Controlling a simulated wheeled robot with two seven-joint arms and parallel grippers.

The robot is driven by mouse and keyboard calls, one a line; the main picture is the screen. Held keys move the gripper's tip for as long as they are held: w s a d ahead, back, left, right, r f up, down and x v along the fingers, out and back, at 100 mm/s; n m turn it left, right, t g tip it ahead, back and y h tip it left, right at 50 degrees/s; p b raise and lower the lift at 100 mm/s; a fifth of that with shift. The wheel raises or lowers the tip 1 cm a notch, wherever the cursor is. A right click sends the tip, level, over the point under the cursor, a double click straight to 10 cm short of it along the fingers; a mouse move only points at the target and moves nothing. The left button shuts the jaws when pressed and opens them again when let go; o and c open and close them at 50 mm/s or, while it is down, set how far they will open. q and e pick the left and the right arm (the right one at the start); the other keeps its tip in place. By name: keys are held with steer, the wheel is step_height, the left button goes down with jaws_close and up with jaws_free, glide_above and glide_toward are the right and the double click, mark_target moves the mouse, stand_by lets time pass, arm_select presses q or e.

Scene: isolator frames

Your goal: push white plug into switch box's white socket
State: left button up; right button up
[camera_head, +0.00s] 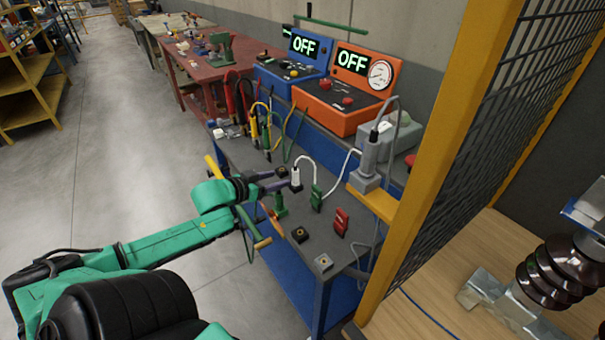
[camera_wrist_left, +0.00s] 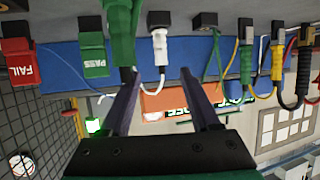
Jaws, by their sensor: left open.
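The white plug (camera_head: 296,178) stands upright on the dark bench, with a white cable looping from its top. It also shows in the left wrist view (camera_wrist_left: 159,46), which looks upside down. My left gripper (camera_head: 284,179) is open just left of the plug. In the left wrist view its fingertips (camera_wrist_left: 160,72) lie on either side of the plug's line, and the plug is not clasped. A small block with a pale top (camera_head: 323,262) sits at the bench's near corner; I cannot tell if it is the white socket. My right gripper is not in view.
A grey upright device (camera_head: 369,160) stands beyond. Coloured cables (camera_head: 262,125) stand behind. A yellow post (camera_head: 440,150) bounds the right side.

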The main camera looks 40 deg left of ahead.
mark_target(293, 174)
arm_select(q)
steer(key=b+x, duration=0.1)
steer(key=x, duration=0.1)
steer(key=shift+w+f, duration=0.15)
steer(key=shift+w, duration=0.2)
steer(key=b+x, duration=0.1)
steer(key=x, duration=0.4)
steer(key=shift+b, duration=0.35)
steer(key=shift+b+x, duration=0.3)
steer(key=shift+x, duration=2.5)
steer(key=shift+s, duration=0.1)
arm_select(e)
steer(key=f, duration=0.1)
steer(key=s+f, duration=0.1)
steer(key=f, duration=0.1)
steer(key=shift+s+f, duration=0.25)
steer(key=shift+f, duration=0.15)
arm_select(q)
jaws_close()
